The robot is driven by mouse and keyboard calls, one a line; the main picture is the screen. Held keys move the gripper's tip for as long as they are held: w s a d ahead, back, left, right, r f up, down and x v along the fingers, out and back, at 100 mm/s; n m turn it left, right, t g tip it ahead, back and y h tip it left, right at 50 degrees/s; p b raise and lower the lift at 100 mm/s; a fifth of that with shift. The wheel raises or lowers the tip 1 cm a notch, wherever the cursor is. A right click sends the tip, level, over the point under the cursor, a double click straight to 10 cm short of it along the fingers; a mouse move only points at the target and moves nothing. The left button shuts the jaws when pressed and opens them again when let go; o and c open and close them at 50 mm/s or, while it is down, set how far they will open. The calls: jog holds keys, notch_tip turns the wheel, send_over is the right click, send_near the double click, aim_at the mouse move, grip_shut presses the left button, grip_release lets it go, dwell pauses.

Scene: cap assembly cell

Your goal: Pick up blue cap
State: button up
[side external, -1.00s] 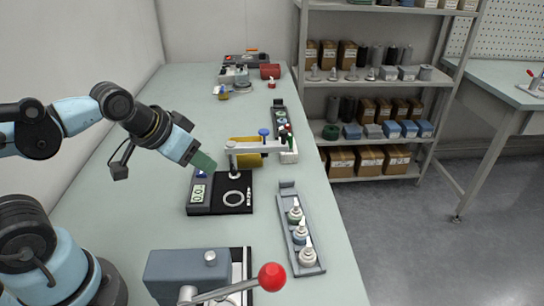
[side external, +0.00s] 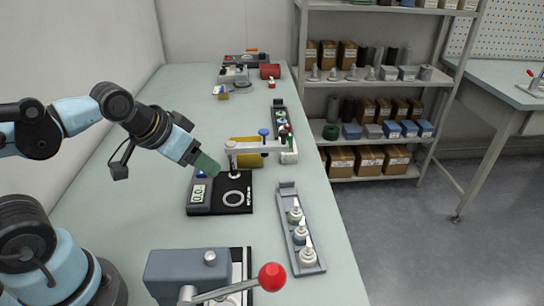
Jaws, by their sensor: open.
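My gripper (side external: 207,164) has green fingers and is open, tilted down over the back of the black gauge unit (side external: 233,193). A small dark-blue piece (side external: 201,174) shows just below the fingers, behind the unit's display, and is partly hidden. It may be the blue cap; it is too small to be sure. I cannot tell whether the fingers touch it. A blue round knob-like top (side external: 264,132) stands on the white arm fixture to the right, apart from my gripper.
A grey tray (side external: 287,187) holds white-topped parts at the right edge. A dark rack (side external: 274,103) with coloured caps stands farther back. A lever press with a red ball (side external: 272,276) is in front. The table's left side is clear.

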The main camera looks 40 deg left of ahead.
jog(key=n+g+h, duration=0.3)
jog(key=n+g, duration=0.6)
jog(key=g, duration=0.1)
send_over(302, 221)
jog(key=w+a, duration=0.3)
jog(key=f, duration=0.2)
jog(key=x, duration=1.1)
jog(key=shift+s+d, duration=0.25)
jog(key=shift+s, duration=0.15)
jog(key=c, duration=0.9)
jog(key=shift+o, duration=0.2)
